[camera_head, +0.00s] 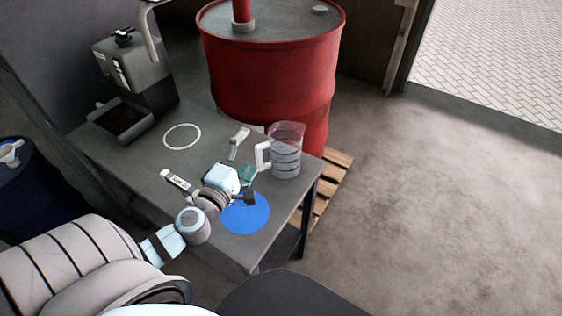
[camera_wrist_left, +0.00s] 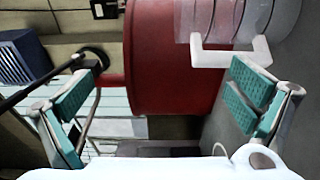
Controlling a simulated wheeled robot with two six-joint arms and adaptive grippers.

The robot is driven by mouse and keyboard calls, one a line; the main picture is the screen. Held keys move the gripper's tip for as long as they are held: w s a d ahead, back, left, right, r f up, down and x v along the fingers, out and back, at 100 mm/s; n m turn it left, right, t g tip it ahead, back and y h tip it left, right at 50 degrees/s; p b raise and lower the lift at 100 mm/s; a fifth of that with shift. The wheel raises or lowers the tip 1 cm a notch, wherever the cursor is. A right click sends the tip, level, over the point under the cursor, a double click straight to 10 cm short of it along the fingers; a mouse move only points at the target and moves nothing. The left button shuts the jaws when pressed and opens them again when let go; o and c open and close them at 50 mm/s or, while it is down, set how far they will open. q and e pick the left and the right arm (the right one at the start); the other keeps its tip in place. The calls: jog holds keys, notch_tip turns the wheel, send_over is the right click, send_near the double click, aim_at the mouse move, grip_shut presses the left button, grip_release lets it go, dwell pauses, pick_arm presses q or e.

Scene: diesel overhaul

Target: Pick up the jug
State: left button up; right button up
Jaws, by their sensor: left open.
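The jug (camera_head: 287,158) is a clear measuring jug with dark level bands and a white handle on its left side. It stands upright near the right edge of the grey table (camera_head: 215,142). My left gripper (camera_head: 243,157) is open, with green finger pads, just left of the handle in the head view. In the left wrist view the jug (camera_wrist_left: 222,16) is at the upper right, partly cut off. Its white handle (camera_wrist_left: 228,57) lies close to the right finger of my left gripper (camera_wrist_left: 162,78). Nothing is between the fingers. My right gripper is not in view.
A red drum (camera_head: 270,80) stands on a wooden pallet (camera_head: 332,180) behind the table. A machine (camera_head: 132,68) with a dark tray (camera_head: 122,119) is at the back left. A blue disc (camera_head: 246,213) and a white ring (camera_head: 182,137) mark the tabletop. Floor to the right is clear.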

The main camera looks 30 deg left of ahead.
pick_arm(q)
jog(key=f, duration=0.1)
jog(key=b, duration=0.8)
send_near(259, 161)
jog(key=w, duration=0.3)
jog(key=w+a+f, duration=0.1)
jog(key=shift+w, duration=0.4)
pick_arm(e)
notch_tip(259, 161, down, 9)
pick_arm(q)
jog(key=shift+w+a+r+p, duration=0.1)
jog(key=shift+w+r+p, duration=0.15)
jog(key=shift+w, duration=0.25)
jog(key=shift+w+r+p, duration=0.2)
jog(key=shift+w, duration=0.35)
jog(key=w, duration=0.5)
jog(key=shift+w+a, duration=0.25)
jog(key=shift+a, duration=0.15)
jog(key=c, duration=1.7)
notch_tip(259, 161, up, 20)
jog(key=p, duration=1.8)
jog(key=shift+r, duration=0.1)
pick_arm(e)
notch_tip(259, 161, up, 19)
jog(key=shift+s+r, duration=0.15)
jog(key=shift+s, duration=0.1)
